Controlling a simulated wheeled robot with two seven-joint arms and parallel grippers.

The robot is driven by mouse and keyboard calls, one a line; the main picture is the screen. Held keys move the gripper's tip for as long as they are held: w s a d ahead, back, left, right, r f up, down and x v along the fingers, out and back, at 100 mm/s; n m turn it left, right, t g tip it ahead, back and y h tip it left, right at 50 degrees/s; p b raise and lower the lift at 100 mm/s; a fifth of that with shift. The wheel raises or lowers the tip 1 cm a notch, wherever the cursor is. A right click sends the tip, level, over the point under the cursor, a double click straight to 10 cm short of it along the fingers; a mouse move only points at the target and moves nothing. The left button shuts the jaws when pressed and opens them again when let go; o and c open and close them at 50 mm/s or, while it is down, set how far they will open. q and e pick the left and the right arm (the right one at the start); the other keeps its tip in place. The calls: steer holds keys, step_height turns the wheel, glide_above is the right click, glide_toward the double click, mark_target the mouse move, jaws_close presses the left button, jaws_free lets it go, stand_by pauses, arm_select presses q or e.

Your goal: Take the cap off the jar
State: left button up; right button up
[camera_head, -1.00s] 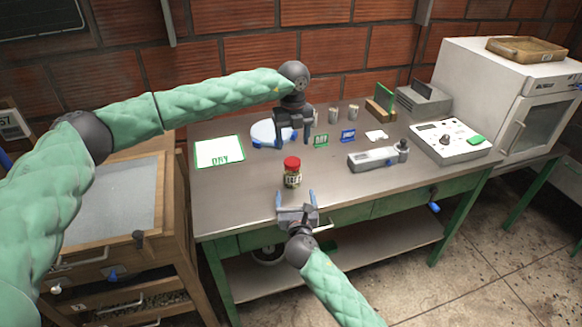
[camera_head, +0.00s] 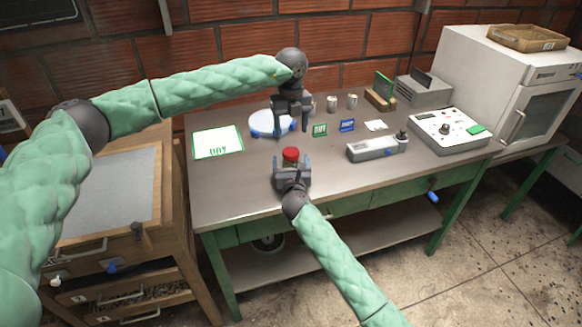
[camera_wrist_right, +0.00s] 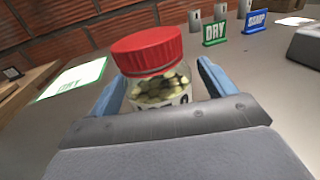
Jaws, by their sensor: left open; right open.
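The jar (camera_wrist_right: 158,92) is clear glass with pale beans or seeds inside and a dark-lettered label. Its red cap (camera_wrist_right: 147,50) is on top; the cap also shows in the head view (camera_head: 291,153). The jar stands upright near the table's front edge. My right gripper (camera_head: 291,168) is open, low around the jar, with one blue finger on each side. In the right wrist view a gap shows beside the fingers. My left gripper (camera_head: 291,132) is open and empty, pointing down above the table behind the jar.
A white DRY mat (camera_head: 217,142) lies at left on the table (camera_head: 225,185). A round white plate (camera_head: 262,122) is behind my left gripper. Green (camera_head: 320,130) and blue (camera_head: 347,125) signs, metal cups, a grey device (camera_head: 372,149) and a control box (camera_head: 445,130) stand to the right.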

arm_select(q)
steer(key=shift+w+f, duration=0.1)
arm_select(e)
steer(key=shift+w+f, duration=0.1)
steer(key=shift+w, duration=0.35)
